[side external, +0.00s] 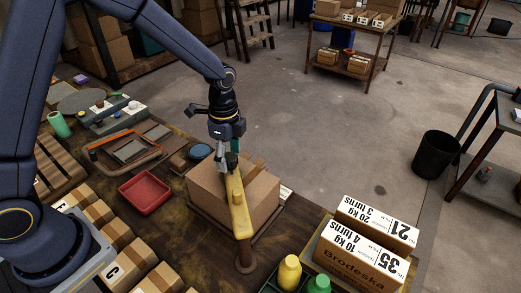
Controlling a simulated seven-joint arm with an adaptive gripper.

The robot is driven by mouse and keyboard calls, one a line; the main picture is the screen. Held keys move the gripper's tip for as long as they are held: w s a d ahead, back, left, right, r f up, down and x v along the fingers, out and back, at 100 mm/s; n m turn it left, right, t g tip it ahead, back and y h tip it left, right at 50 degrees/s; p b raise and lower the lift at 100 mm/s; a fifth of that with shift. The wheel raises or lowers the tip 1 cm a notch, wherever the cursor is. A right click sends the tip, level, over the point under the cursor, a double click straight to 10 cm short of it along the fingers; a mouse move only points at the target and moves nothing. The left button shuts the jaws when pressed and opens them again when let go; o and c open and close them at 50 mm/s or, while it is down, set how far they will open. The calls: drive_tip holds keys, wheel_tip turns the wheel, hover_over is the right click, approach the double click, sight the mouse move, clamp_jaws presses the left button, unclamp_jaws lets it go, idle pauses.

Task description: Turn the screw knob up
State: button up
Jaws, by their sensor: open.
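A yellow arm (239,207) reaches over a cardboard box (262,198) from a brown post (245,258) at the table's front edge. A small dark upright piece (232,160) stands at the arm's far end; it may be the screw knob, but it is too small to tell. My gripper (222,158) points down at this far end, just beside or around the dark piece. The gripper is open. Whether its fingers touch the piece cannot be told, as they partly hide each other.
A red tray (146,191) and a blue round dish (200,151) lie left of the box. Labelled cartons (361,249) stand at the lower right, beside yellow (289,272) and green (318,285) bottles. Several small boxes line the table's lower left.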

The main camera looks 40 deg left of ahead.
drive_tip(key=c, duration=1.1)
drive_tip(key=shift+c, duration=0.2)
drive_tip(key=shift+n, duration=0.3)
drive_tip(key=n, duration=0.3)
drive_tip(key=shift+n, duration=0.3)
drive_tip(key=n, duration=0.4)
drive_tip(key=shift+n, duration=0.3)
drive_tip(key=n, duration=0.9)
drive_tip(key=shift+d, duration=0.15)
